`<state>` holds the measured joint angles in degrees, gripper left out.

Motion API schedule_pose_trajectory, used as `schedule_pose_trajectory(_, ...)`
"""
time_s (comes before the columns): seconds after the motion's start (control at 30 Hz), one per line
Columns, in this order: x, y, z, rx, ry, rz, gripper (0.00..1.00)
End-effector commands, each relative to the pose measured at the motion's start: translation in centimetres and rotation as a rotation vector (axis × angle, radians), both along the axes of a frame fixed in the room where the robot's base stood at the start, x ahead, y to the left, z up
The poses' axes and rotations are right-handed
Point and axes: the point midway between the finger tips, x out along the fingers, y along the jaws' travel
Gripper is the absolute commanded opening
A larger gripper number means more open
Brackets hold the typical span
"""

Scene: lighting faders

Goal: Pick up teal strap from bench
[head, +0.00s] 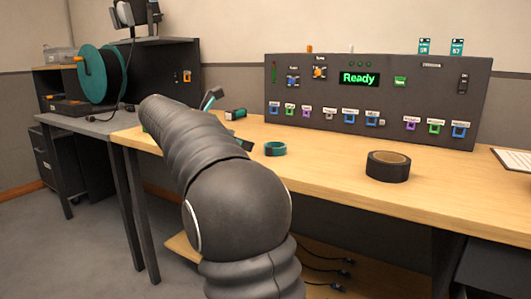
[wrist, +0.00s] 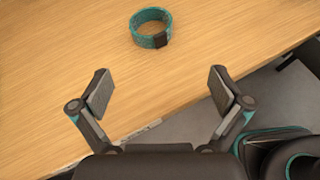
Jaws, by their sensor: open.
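The teal strap (wrist: 144,40) is a small closed ring with a black buckle, lying on the wooden bench near the top of the wrist view. In the head view a teal ring (head: 275,150), which looks like the same strap, lies on the bench just right of my arm. My gripper (wrist: 160,72) is open and empty, its two fingers spread wide. The strap is beyond the fingertips, roughly in line with the gap between them, and not touched. In the head view my arm mostly hides the gripper.
A black tape roll (head: 388,166) sits on the bench to the right. A control panel (head: 375,95) reading "Ready" stands at the back. A small teal-and-black item (head: 236,114) lies behind my arm. A teal spool (head: 102,74) stands at the left. The front bench edge is close.

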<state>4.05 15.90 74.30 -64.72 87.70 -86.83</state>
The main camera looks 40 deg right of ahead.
Motion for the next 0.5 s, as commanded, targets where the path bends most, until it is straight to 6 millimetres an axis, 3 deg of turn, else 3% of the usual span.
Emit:
schedule_pose_trajectory(0.23,1.0,-1.7,0.0,-0.047,0.070,-0.002,1.00)
schedule_pose_trajectory(0.5,0.7,-6.2,-1.9,-0.046,0.068,-0.003,1.00)
